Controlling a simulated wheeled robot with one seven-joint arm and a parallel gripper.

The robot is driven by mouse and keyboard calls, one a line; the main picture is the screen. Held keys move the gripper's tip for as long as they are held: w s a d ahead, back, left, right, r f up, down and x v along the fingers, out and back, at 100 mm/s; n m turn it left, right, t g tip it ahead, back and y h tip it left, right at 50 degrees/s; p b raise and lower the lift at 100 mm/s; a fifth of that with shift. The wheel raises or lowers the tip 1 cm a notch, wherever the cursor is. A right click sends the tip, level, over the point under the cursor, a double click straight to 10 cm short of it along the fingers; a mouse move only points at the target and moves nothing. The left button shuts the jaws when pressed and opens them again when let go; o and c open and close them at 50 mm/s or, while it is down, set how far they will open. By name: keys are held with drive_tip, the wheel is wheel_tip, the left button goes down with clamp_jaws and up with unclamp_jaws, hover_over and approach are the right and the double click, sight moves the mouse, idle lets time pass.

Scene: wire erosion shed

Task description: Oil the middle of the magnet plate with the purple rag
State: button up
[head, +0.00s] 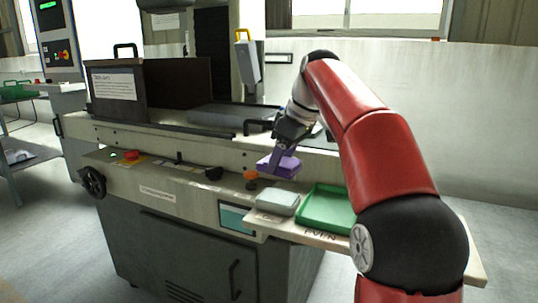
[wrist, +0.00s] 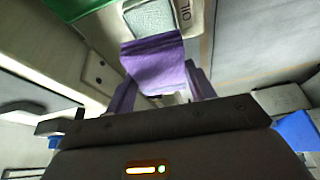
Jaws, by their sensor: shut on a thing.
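My gripper (head: 282,154) is shut on the purple rag (head: 280,167), in the head view just above the front edge of the machine. The rag also shows in the wrist view (wrist: 155,62), spread between and beyond the fingers. A flat dark grey plate (head: 232,116) lies on the machine top, left of and behind my gripper; it looks like the magnet plate, but my arm hides part of that area. A pale grey lidded or padded box (head: 278,202) stands on the side shelf by lettering that reads OIL in the wrist view. The rag is apart from the plate.
An empty-looking green tray (head: 326,208) sits beside the pale box on the wooden shelf (head: 300,236). An orange knob (head: 251,176) and a red button (head: 131,156) stick out along the machine front. A dark upright panel (head: 180,82) stands at the back left.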

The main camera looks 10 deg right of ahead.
sight(276, 195)
drive_tip(key=shift+f+b, duration=2.5)
drive_tip(key=shift+f, duration=0.4)
drive_tip(key=shift+f, duration=0.65)
wheel_tip(276, 195, up, 5)
drive_tip(key=p, duration=0.4)
drive_tip(key=shift+r+p, duration=0.1)
drive_tip(key=shift+p, duration=0.3)
drive_tip(key=shift+r, duration=1)
